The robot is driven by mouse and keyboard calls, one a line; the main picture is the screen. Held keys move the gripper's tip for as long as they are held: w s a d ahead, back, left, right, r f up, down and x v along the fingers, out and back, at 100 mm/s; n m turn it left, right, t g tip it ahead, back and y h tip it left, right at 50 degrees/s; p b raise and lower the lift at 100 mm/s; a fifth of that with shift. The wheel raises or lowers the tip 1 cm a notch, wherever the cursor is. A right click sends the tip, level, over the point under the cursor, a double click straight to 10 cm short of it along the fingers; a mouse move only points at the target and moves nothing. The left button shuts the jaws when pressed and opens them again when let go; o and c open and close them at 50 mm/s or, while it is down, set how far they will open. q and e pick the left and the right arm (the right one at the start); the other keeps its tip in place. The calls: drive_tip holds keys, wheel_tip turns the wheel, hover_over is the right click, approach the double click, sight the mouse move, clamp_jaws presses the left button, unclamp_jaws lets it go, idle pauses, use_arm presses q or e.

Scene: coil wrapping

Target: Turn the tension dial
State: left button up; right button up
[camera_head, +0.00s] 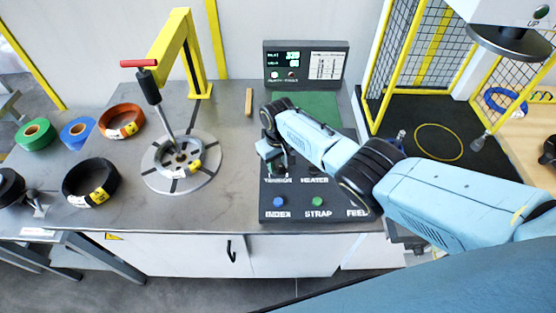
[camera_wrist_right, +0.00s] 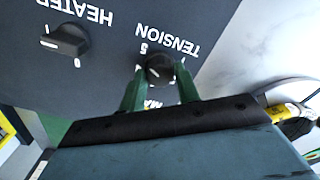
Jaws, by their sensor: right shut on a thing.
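The black tension dial (camera_wrist_right: 158,70) sits on the dark control panel (camera_head: 330,205), beside its TENSION label. In the right wrist view, my right gripper (camera_wrist_right: 160,88) has its two green fingers on either side of the dial, shut on it. In the head view, my right gripper (camera_head: 272,160) is over the upper left of the panel, and the arm hides most of the dial. My left gripper is not in view.
A black heater knob (camera_wrist_right: 66,41) is beside the dial. A display (camera_head: 305,65) stands behind. Left are a round fixture (camera_head: 205,178) with a red-handled lever and several coils, including a black one (camera_head: 78,193).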

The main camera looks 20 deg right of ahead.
sight(278, 165)
drive_tip(key=shift+m, duration=0.4)
drive_tip(key=o, duration=1)
drive_tip(key=shift+c, duration=0.2)
drive_tip(key=shift+r, duration=0.1)
drive_tip(key=shift+r, duration=0.3)
wheel_tip(278, 165, up, 13)
drive_tip(key=p, duration=0.3)
drive_tip(key=shift+f, duration=0.2)
